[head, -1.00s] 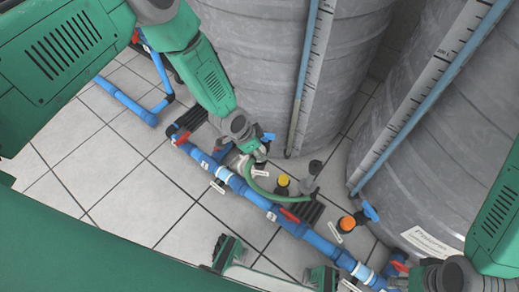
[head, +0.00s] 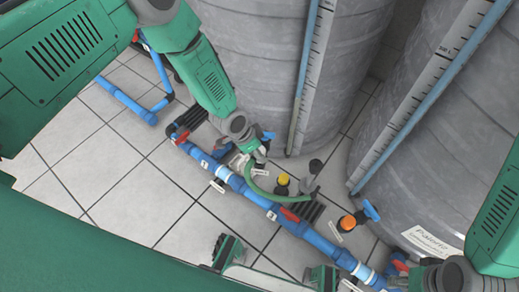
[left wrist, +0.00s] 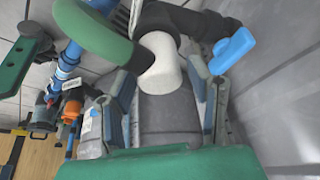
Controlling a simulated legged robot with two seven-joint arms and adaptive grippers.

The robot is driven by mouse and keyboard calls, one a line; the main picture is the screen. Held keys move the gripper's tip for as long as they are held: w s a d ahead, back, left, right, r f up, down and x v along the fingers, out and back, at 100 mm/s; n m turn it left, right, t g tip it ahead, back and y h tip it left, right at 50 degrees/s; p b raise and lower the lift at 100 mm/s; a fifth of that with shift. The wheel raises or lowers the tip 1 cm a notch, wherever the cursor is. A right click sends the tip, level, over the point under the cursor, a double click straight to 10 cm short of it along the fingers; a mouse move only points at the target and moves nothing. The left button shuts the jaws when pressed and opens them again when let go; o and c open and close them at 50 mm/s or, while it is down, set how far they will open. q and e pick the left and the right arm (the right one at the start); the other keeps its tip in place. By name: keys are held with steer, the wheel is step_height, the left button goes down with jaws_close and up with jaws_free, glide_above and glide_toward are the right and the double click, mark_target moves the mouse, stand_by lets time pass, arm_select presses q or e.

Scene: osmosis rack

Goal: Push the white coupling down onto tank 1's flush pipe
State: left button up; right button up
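The white coupling (left wrist: 161,64) shows in the left wrist view, at the end of a black fitting (left wrist: 168,20). A green hose (left wrist: 100,32) curves in beside it from the left. My left gripper (left wrist: 162,78) has its fingers apart, one on each side of the coupling, with a visible gap to it. In the head view my left gripper (head: 258,152) is over the blue pipe line, where the green hose (head: 265,192) starts; it hides the coupling there. I cannot tell how far down the coupling sits.
Blue pipes (head: 235,183) with red valve handles run diagonally across the tiled floor. Two grey tanks (head: 250,60) (head: 430,170) stand behind, close to my left gripper. A yellow-capped fitting (head: 283,180) and an orange-capped one (head: 347,222) stand nearby.

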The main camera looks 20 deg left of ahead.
arm_select(q)
steer(key=shift+r, duration=0.1)
steer(key=v, duration=1.1)
steer(key=shift+a+r, duration=0.15)
steer(key=shift+r, duration=0.2)
steer(key=shift+s, duration=0.15)
arm_select(e)
steer(key=shift+s, duration=0.1)
